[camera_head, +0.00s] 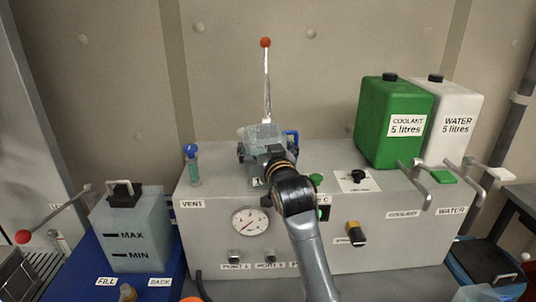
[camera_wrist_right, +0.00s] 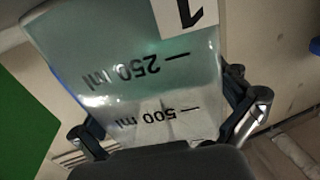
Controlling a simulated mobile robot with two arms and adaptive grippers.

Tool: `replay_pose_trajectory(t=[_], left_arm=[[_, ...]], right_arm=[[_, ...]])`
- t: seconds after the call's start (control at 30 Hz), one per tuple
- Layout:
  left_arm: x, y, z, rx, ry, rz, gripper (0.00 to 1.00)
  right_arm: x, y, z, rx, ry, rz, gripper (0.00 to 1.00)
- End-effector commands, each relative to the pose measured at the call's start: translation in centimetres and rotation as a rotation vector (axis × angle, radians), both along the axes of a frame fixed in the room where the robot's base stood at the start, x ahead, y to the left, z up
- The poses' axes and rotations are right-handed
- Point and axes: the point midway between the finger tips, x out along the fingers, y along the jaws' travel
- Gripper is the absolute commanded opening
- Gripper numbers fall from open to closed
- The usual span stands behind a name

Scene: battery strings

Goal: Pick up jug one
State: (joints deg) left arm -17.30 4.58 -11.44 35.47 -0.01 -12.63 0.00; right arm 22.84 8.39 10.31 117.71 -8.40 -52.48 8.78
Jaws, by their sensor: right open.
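Jug one (camera_head: 264,133) is a clear, pale jug with a blue handle, standing on top of the grey cabinet. In the right wrist view the jug (camera_wrist_right: 130,75) fills the middle, with "250 ml" and "500 ml" marks and a white "1" label, all upside down. My right gripper (camera_head: 266,153) is at the jug, its arm coming up from below. In the wrist view the open fingers of the gripper (camera_wrist_right: 165,112) stand on either side of the jug. Whether they touch it cannot be told. My left gripper is not in view.
The grey cabinet (camera_head: 213,222) carries a gauge, knobs and port labels. A green coolant canister (camera_head: 382,135) and a white water canister (camera_head: 455,143) stand at its right. A small vial (camera_head: 194,170) is left of the jug. A red-tipped lever (camera_head: 266,80) rises behind the jug.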

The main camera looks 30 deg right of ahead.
Motion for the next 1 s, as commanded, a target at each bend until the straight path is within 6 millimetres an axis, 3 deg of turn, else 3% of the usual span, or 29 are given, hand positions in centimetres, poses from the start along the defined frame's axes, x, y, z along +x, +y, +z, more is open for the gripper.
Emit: replay_pose_trajectory(t=[0.13, 0.5, 0.77, 1.0], left_arm=[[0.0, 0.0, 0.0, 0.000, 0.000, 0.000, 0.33], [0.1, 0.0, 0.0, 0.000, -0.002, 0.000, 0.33], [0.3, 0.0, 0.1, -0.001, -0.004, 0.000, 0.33], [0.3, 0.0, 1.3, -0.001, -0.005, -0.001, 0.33]], right_arm=[[0.0, 0.0, 0.0, 0.000, -0.001, 0.000, 0.98], [-0.1, 0.0, 0.2, -0.002, -0.006, 0.000, 0.24], [0.0, 0.0, 0.3, -0.002, -0.005, 0.000, 0.24], [0.5, -0.2, 1.5, -0.002, -0.006, 0.001, 0.24]])
